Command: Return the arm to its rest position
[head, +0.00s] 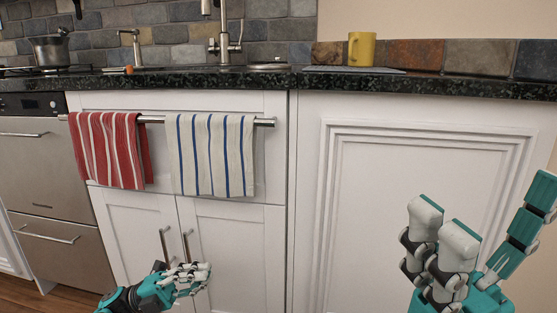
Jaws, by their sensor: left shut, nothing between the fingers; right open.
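My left gripper (190,277) is at the bottom centre-left of the head view, in front of the lower cabinet doors. Its fingers are closed together with nothing between them. My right gripper (482,238) is at the lower right, in front of the white cabinet panel (345,225). Its fingers point up and stand wide apart, and it is empty. Both grippers are below the countertop in the picture. Most of both arms is out of view below the frame.
A red striped towel (108,150) and a white towel with blue stripes (212,155) hang on a metal rail (264,122). The dark countertop (420,86) holds a yellow mug (361,49), and a pot (49,48) stands at the left. Door handles (165,246) are close to my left gripper in the picture.

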